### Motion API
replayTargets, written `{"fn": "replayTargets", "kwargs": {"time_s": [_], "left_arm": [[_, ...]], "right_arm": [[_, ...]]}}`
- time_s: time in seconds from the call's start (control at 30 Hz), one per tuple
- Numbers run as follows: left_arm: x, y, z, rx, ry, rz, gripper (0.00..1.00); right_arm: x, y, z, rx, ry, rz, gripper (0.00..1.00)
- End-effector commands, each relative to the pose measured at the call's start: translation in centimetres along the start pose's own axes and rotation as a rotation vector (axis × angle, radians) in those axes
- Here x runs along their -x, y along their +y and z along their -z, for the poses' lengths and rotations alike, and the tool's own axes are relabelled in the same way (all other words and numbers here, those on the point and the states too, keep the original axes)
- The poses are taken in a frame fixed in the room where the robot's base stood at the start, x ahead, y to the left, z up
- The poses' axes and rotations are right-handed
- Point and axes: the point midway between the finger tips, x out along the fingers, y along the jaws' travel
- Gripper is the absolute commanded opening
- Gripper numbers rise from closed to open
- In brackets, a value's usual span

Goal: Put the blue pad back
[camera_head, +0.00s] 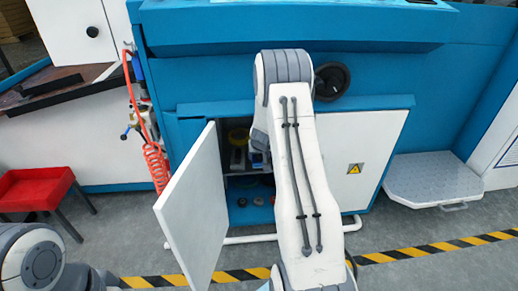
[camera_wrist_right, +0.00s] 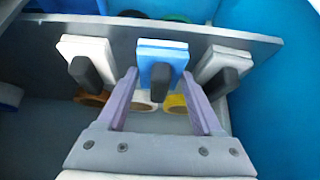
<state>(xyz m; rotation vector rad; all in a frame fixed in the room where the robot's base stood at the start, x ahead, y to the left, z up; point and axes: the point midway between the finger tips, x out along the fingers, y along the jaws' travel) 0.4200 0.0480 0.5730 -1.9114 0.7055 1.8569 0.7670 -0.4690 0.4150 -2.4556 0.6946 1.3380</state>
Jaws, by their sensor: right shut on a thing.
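The blue pad (camera_wrist_right: 162,52), with a white layer and a black handle, is at the grey shelf (camera_wrist_right: 225,37) inside the cabinet in the right wrist view. A white pad (camera_wrist_right: 86,47) is on its left and a greyish-white pad (camera_wrist_right: 224,62) on its right, both with black handles. My right gripper (camera_wrist_right: 159,82) is shut on the blue pad, with its purple fingers on either side of the handle. In the head view my right arm reaches into the cabinet and largely hides the gripper. My left gripper is out of view; only part of that arm shows at bottom left.
The white cabinet door (camera_head: 193,213) stands open left of my right arm. Brown, white and yellow rolls (camera_wrist_right: 175,103) lie below the pads. A red stool (camera_head: 35,188) and a coiled orange hose (camera_head: 156,165) are at left. A metal step (camera_head: 432,182) is at right.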

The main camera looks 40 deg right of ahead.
Motion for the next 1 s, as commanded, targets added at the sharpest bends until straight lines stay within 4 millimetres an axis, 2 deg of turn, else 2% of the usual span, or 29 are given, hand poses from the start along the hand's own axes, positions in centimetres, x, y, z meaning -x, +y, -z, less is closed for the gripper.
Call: {"fn": "replayTargets", "kwargs": {"time_s": [0.03, 0.17, 0.23, 0.67, 0.7, 0.73, 1.0], "left_arm": [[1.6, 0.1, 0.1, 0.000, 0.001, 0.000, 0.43], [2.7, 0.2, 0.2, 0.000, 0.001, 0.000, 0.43], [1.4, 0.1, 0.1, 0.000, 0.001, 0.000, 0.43], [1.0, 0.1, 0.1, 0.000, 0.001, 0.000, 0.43], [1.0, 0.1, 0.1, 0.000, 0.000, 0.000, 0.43], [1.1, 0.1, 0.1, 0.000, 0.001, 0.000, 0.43], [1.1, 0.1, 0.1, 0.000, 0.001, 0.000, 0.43]], "right_arm": [[0.3, 0.0, 0.9, 0.001, -0.002, 0.000, 0.23], [-0.5, 0.0, 1.6, 0.000, -0.001, 0.000, 0.23], [-1.5, 0.0, 1.0, 0.001, 0.000, 0.000, 0.23], [-1.8, 0.0, 0.8, 0.001, 0.000, 0.000, 0.23], [-1.8, 0.0, 0.8, 0.001, 0.000, 0.000, 0.72], [-1.6, 0.0, 0.9, 0.001, 0.000, 0.000, 0.80], [-1.6, 0.0, 0.8, 0.001, 0.000, 0.000, 0.80]]}}
